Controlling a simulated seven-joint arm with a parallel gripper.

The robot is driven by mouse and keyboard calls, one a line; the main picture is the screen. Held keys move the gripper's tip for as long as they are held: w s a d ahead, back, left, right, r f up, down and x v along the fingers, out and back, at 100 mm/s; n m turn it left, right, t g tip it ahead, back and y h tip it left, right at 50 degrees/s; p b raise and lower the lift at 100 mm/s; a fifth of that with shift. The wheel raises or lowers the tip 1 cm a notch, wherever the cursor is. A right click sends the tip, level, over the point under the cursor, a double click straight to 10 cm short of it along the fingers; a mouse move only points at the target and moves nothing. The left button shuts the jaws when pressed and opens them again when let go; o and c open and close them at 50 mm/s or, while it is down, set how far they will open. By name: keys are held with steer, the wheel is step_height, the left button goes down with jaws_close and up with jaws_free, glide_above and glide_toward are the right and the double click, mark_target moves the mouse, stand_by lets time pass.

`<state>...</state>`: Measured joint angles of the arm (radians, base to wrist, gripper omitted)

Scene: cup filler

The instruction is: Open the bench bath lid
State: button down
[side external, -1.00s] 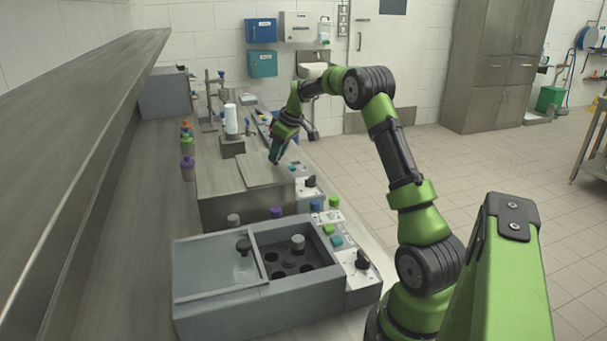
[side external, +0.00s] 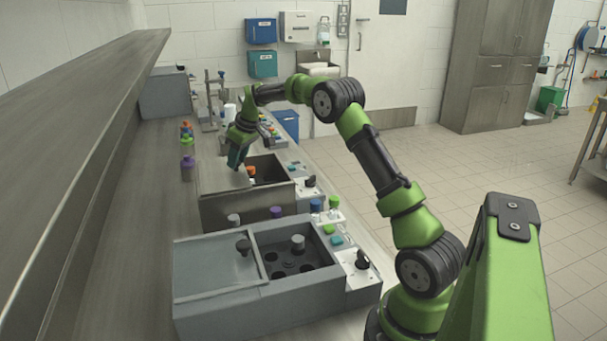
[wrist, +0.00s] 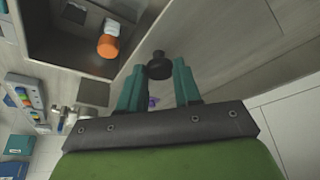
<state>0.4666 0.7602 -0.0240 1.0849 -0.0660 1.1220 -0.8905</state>
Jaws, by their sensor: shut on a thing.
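The bench bath (side external: 250,208) is a grey metal box in the middle of the counter in the side view. Its flat lid (side external: 212,177) is slid to the left, and the right part of the bath is uncovered. An orange and white container (side external: 251,173) shows inside, and also in the wrist view (wrist: 108,44). My gripper (side external: 236,167) is over the lid. In the wrist view its teal fingers (wrist: 158,78) are closed around the lid's dark round knob (wrist: 158,64). In the side view the fingers hide the knob.
A second grey bath (side external: 225,318) with a half-open top and holes stands in front. Coloured-cap bottles (side external: 187,163) stand left of the bath. A control panel (side external: 308,188) adjoins its right side. A long shelf (side external: 75,120) overhangs the left.

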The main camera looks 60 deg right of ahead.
steer(key=c, duration=0.8)
jaws_free()
steer(key=v, duration=1.7)
steer(key=shift+f, duration=0.1)
steer(key=s+a+f+m+t, duration=0.1)
steer(key=s+a+f, duration=0.1)
steer(key=s+a, duration=0.6)
steer(key=s+a+f+m+t+y, duration=0.1)
steer(key=s+a+f, duration=0.1)
steer(key=s+a, duration=0.7)
steer(key=s+a+f+m+y, duration=0.1)
steer(key=s+a+f+m, duration=0.1)
steer(key=s+a, duration=0.6)
steer(key=shift+s+a+t, duration=0.15)
steer(key=shift+a+t, duration=0.05)
steer(key=shift+a, duration=0.6)
steer(key=shift+s+a+t, duration=0.15)
steer(key=shift+a+t, duration=0.05)
steer(key=shift+a, duration=0.6)
